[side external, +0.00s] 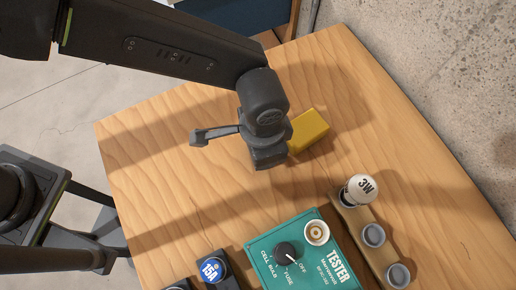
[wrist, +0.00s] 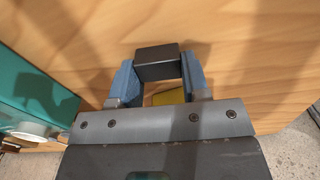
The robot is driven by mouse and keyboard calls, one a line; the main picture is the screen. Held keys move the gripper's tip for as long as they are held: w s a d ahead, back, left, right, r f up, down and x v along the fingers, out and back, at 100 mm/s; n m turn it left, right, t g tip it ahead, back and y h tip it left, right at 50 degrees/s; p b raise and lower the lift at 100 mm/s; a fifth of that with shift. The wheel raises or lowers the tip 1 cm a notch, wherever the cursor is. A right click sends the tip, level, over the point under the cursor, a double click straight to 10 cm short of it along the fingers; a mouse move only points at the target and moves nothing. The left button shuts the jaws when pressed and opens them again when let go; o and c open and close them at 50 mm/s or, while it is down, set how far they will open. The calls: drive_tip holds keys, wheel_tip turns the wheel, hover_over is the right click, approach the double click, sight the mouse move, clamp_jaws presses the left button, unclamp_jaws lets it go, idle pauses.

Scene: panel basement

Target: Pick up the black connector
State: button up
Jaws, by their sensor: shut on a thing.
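My gripper (side external: 268,158) is over the wooden table in the side external view, with its fingers largely hidden by the wrist. In the wrist view its two blue-grey fingers are shut on the black connector (wrist: 158,62), a dark block held between the tips. The connector cannot be made out in the side external view. I cannot tell how far it is from the tabletop.
A yellow block (side external: 309,130) lies close behind my gripper; part of it shows between the fingers in the wrist view (wrist: 168,98). A teal tester (side external: 262,262), a rack (side external: 352,222) with a 3W bulb (side external: 361,188), and a 15A fuse holder (side external: 213,270) stand at the front. The table's left side is clear.

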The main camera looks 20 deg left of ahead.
drive_tip(key=shift+c, duration=1)
drive_tip(key=shift+r, duration=0.15)
drive_tip(key=shift+r, duration=0.25)
drive_tip(key=r, duration=0.3)
drive_tip(key=shift+w+a+r, duration=0.2)
drive_tip(key=shift+a+r, duration=0.05)
drive_tip(key=shift+r, duration=0.15)
drive_tip(key=w+a+r, duration=0.5)
drive_tip(key=a+r, duration=0.1)
drive_tip(key=a, duration=0.3)
drive_tip(key=shift+w+a+r, duration=0.15)
drive_tip(key=shift+a+r, duration=0.05)
drive_tip(key=shift+a, duration=0.15)
